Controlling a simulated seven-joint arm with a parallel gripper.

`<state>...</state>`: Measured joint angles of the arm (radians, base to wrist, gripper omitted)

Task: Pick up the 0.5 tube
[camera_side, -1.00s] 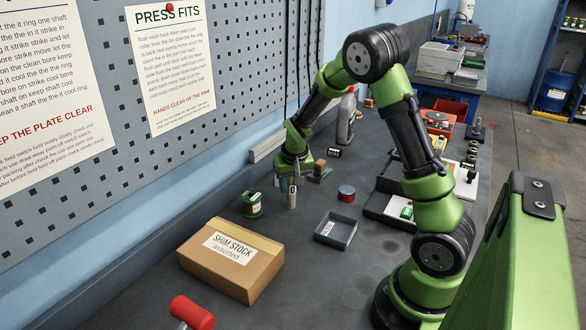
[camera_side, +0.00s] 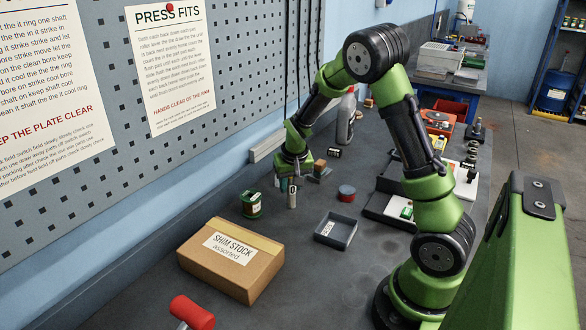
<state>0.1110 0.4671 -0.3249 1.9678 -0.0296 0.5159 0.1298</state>
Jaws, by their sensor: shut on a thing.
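My gripper (camera_side: 289,187) is at the end of my arm, low over the bench left of the middle. It is shut on a small upright grey tube (camera_side: 292,201), whose lower part shows below the fingers. The tube's upper part is hidden by the gripper. A 0.5 marking is too small to read. I cannot tell whether the tube's foot touches the bench.
A green tin (camera_side: 251,205) stands just left of my gripper. An open grey tray (camera_side: 350,236) and a red-topped round tin (camera_side: 346,194) are to the right. A shim stock box (camera_side: 230,272) is nearer. Small blocks (camera_side: 320,168) stand close behind.

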